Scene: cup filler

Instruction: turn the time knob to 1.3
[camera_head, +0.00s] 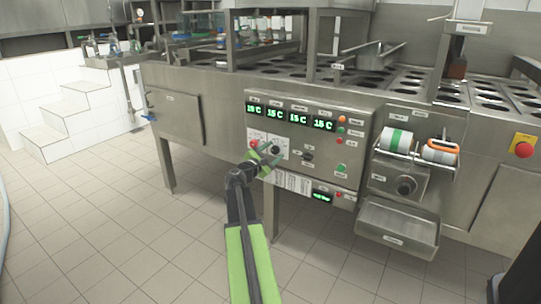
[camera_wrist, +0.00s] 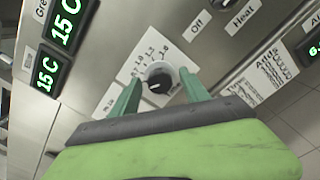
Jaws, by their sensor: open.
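The time knob is a round dark knob (camera_wrist: 158,80) on a white scale plate (camera_wrist: 150,50) with printed numbers, too small to read surely. It shows in the middle of the wrist view. In the head view the dark knob (camera_head: 276,150) sits at the lower left of the control panel. My gripper (camera_wrist: 159,77) is open, its two green fingers one on each side of the knob; I cannot tell whether they touch it. In the head view my gripper (camera_head: 264,155) is at the panel's lower left, partly covering the white plates. The knob's exact setting cannot be read.
Green displays (camera_head: 290,117) read 15 C above the knob. A red button (camera_head: 254,143) is just left of it, and a Heat/Off switch (camera_wrist: 222,4) lies nearby. Wire rack with rolls (camera_head: 397,140) and a metal tray (camera_head: 397,228) stand out at right. The tiled floor in front is clear.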

